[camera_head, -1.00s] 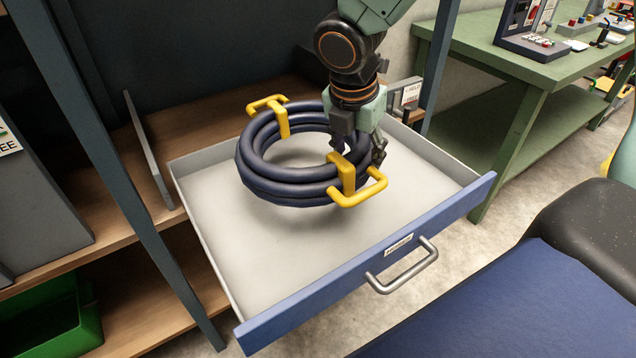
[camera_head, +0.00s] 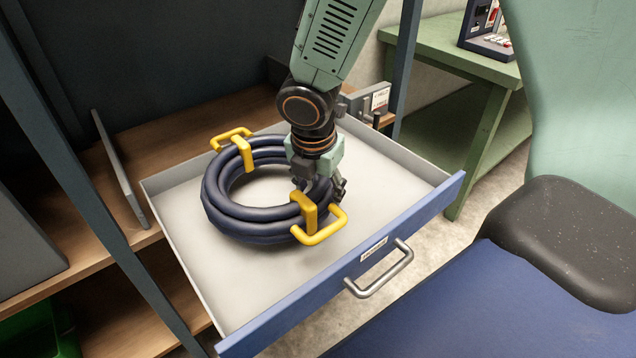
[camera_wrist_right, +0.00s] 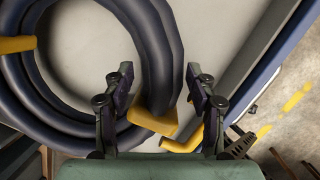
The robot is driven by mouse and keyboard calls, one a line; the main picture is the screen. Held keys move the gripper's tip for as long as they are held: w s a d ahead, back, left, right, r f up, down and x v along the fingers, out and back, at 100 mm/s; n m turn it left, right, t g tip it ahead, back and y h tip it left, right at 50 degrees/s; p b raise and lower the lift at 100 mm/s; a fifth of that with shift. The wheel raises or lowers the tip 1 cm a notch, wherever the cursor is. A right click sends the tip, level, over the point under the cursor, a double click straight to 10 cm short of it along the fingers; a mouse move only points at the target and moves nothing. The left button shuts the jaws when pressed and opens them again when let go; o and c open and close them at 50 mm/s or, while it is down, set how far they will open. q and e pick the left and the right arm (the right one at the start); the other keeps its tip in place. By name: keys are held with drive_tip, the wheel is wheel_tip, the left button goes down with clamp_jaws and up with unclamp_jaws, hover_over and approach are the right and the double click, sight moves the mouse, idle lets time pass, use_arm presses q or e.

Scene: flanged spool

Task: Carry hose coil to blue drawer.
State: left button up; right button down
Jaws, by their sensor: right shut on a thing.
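The hose coil (camera_head: 222,213) is a dark blue ring of several turns with two yellow handle clips (camera_head: 309,215). It lies flat inside the open blue drawer (camera_head: 345,290), low over the pale floor and apparently resting on it. Contact beneath is hidden. My right gripper (camera_head: 318,183) is over the coil's right side, shut on it beside the near yellow clip. In the right wrist view the fingers (camera_wrist_right: 168,105) straddle the dark tubing (camera_wrist_right: 160,60) next to a yellow clip (camera_wrist_right: 153,121). My left gripper is not in view.
The drawer has low pale walls and a metal handle (camera_head: 382,275) on its front. A dark upright post (camera_head: 100,190) and wooden shelves (camera_head: 110,265) stand at left. A green table (camera_head: 440,60) is at the back right. Bare drawer floor lies left and right of the coil.

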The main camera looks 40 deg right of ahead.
wheel_tip(320, 180, down, 4)
drive_tip(key=shift+r+b, duration=0.25)
drive_tip(key=shift+b, duration=0.75)
drive_tip(key=shift+w+f, duration=0.15)
drive_tip(key=shift+f, duration=0.35)
drive_tip(key=shift+r, duration=0.1)
drive_tip(key=shift+b, duration=0.3)
drive_tip(key=c, duration=0.8)
unclamp_jaws()
drive_tip(key=shift+s+f, duration=0.2)
drive_tip(key=shift+f, duration=0.05)
drive_tip(key=shift+c, duration=0.2)
drive_tip(key=o, duration=0.4)
drive_tip(key=shift+s+r, duration=0.1)
